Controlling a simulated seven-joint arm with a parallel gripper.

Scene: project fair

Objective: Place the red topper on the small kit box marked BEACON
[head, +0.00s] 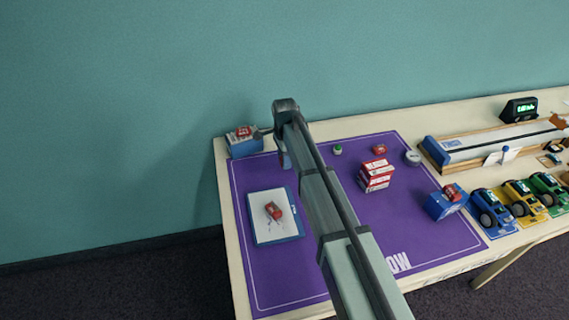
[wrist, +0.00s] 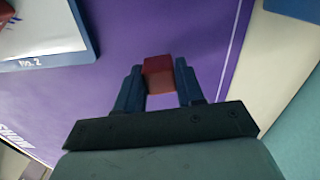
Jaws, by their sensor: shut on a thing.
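The red topper (wrist: 159,75) is a small block, brighter red above and paler below, held between the fingertips of my gripper (wrist: 160,82). In the wrist view my gripper is shut on it, above bare purple mat near the mat's back edge. In the head view my own arm hides the topper and fingertips. Two small blue kit boxes show there: one (head: 245,150) at the back left corner, left of my gripper, and one (head: 440,206) at the right. Each has something red on top. I cannot read BEACON on either. A box edge also shows in the wrist view (wrist: 296,8).
A white board (head: 262,230) with a red piece lies on the purple mat (head: 330,265). A red-and-white stack (head: 375,176), a green-topped piece (head: 337,150), another red piece (head: 379,149) and a grey disc (head: 413,158) stand nearby. Toy cars (head: 492,212) and a wooden track are right.

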